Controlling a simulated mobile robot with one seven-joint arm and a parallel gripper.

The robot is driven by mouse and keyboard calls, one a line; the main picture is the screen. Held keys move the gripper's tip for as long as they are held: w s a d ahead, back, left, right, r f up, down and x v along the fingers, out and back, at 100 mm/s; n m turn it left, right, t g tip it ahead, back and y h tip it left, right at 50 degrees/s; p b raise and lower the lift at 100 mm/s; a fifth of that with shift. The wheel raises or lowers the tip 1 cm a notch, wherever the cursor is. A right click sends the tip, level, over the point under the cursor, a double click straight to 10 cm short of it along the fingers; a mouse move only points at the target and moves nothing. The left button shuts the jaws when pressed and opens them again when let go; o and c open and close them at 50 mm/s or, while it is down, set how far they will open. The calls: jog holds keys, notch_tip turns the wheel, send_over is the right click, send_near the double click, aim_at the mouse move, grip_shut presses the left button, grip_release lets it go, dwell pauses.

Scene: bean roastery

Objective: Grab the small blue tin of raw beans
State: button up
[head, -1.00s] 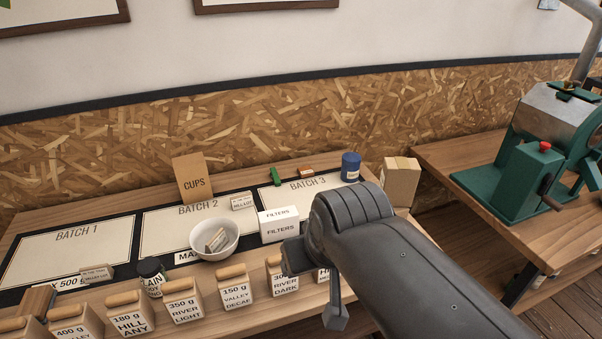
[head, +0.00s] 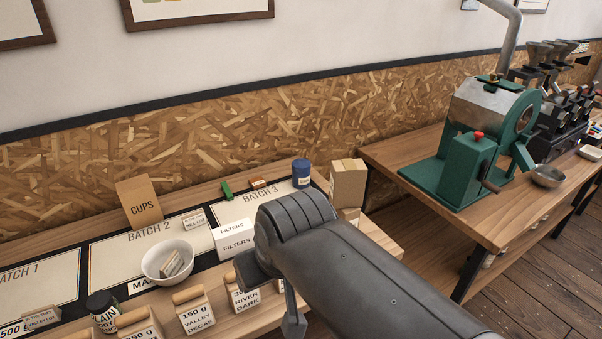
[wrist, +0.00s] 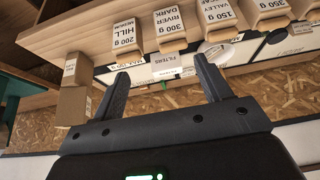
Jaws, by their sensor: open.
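The small blue tin (head: 301,173) stands upright at the far right corner of the Batch 3 mat (head: 236,206), near the back of the bench. My gripper (wrist: 163,72) is open, with nothing between its fingers in the wrist view. In the head view my gripper (head: 272,298) is over the front right of the bench, nearer than the tin and to its left. Part of the Batch 3 mat is hidden behind my arm. I cannot make out the tin in the wrist view.
A filters box (head: 235,240), white bowl (head: 155,262) and labelled bean boxes (head: 195,313) are nearby. A green roaster (head: 470,165) stands right.

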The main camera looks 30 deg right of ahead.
jog(key=o, duration=0.4)
jog(key=shift+c, duration=0.2)
